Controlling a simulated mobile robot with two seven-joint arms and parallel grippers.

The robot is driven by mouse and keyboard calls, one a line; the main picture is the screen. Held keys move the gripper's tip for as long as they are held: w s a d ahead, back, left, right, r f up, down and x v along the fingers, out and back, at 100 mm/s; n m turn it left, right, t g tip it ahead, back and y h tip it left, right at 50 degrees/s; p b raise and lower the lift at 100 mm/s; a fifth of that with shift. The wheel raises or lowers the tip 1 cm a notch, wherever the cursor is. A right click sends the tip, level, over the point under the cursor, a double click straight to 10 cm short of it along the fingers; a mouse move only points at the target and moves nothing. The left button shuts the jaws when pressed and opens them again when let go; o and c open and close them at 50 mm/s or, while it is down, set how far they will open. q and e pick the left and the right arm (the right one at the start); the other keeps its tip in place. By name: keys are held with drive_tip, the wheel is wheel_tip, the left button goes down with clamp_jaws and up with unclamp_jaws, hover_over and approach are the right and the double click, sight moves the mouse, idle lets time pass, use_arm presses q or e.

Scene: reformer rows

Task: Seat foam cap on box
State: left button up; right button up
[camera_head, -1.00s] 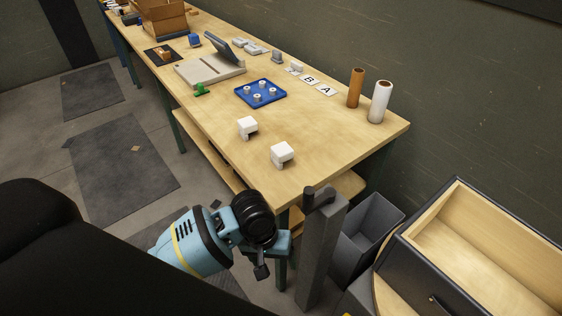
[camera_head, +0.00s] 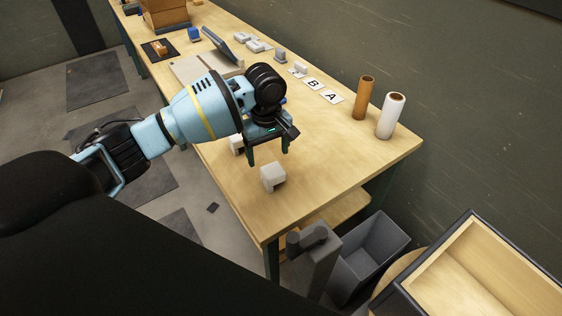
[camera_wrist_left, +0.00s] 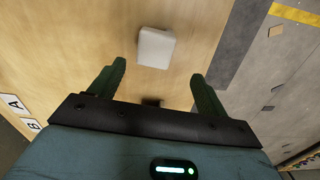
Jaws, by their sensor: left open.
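Two white foam-like blocks stand on the wooden table. The nearer block (camera_head: 272,178) has a notched underside and is fully in sight. The farther block (camera_head: 237,143) is partly hidden by my left gripper. My left gripper (camera_head: 268,158) is open and points down, just behind the nearer block in the head view, with nothing seen held. In the left wrist view a white block (camera_wrist_left: 156,47) lies ahead of the two green fingers (camera_wrist_left: 157,82), apart from them. A brown box (camera_head: 166,14) stands at the far end; I cannot tell whether it is the task's box. My right gripper is not in view.
A brown roll (camera_head: 364,97) and a white roll (camera_head: 391,116) stand near the wall edge, beside cards A (camera_head: 332,97) and B (camera_head: 313,84). A grey tray (camera_head: 203,66) lies behind my arm. The table's near right corner is clear. An open drawer (camera_head: 428,268) stands lower right.

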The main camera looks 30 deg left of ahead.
sight(272, 170)
use_arm(q)
drive_tip(key=shift+w, duration=0.3)
drive_tip(key=shift+s+f, duration=0.1)
drive_tip(key=shift+s, duration=0.05)
drive_tip(key=shift+s+f, duration=0.15)
drive_tip(key=shift+f, duration=1.1)
drive_tip(key=shift+d+f, duration=0.1)
drive_tip(key=shift+f, duration=0.25)
drive_tip(key=f, duration=0.3)
drive_tip(key=f+b, duration=0.1)
drive_tip(key=shift+w+d+f, duration=0.15)
drive_tip(key=shift+w+d, duration=0.1)
drive_tip(key=shift+w, duration=0.05)
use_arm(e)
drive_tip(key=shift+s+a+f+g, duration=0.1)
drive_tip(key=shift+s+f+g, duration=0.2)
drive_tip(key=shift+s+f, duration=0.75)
